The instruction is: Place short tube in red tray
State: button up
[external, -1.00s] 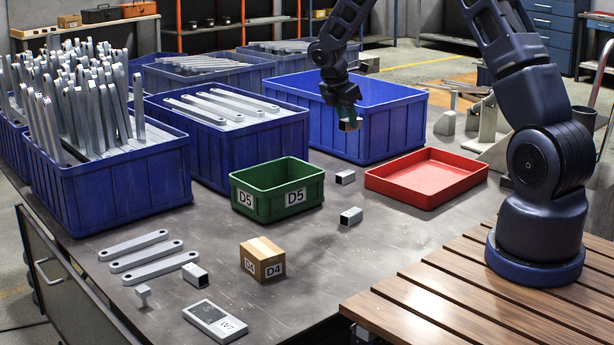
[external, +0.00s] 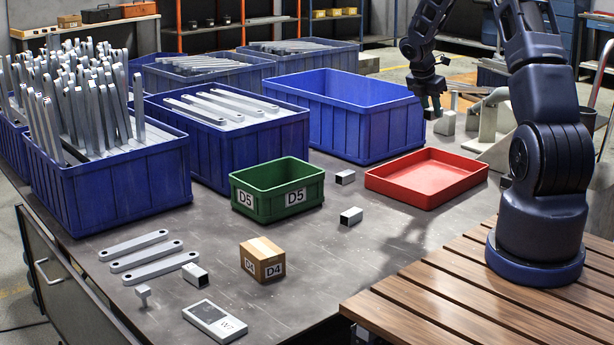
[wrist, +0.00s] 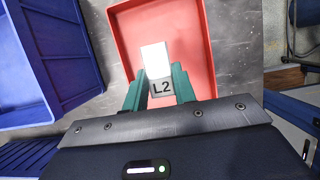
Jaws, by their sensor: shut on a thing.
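My gripper (external: 433,106) hangs above the back right corner of the red tray (external: 426,178). In the wrist view, my gripper's green fingers (wrist: 159,88) are shut on a short tube (wrist: 156,60) with a pale top and an L2 label. The held tube lines up over the red tray (wrist: 195,35) in that view. The tray shows no contents. Other short tubes lie on the table: one left of the tray (external: 345,177), one in front of it (external: 351,216), and one near the front left (external: 195,276).
Large blue bins (external: 365,140) stand behind the tray and to the left. A green D5 bin (external: 277,190), a cardboard D4 box (external: 262,258) and flat bars (external: 145,258) are on the table. A metal bracket (external: 490,135) stands right of the gripper.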

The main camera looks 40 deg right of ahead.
notch_tip(320, 180, down, 20)
jog(key=shift+r, duration=0.1)
dwell(0.5)
jog(key=o, duration=1)
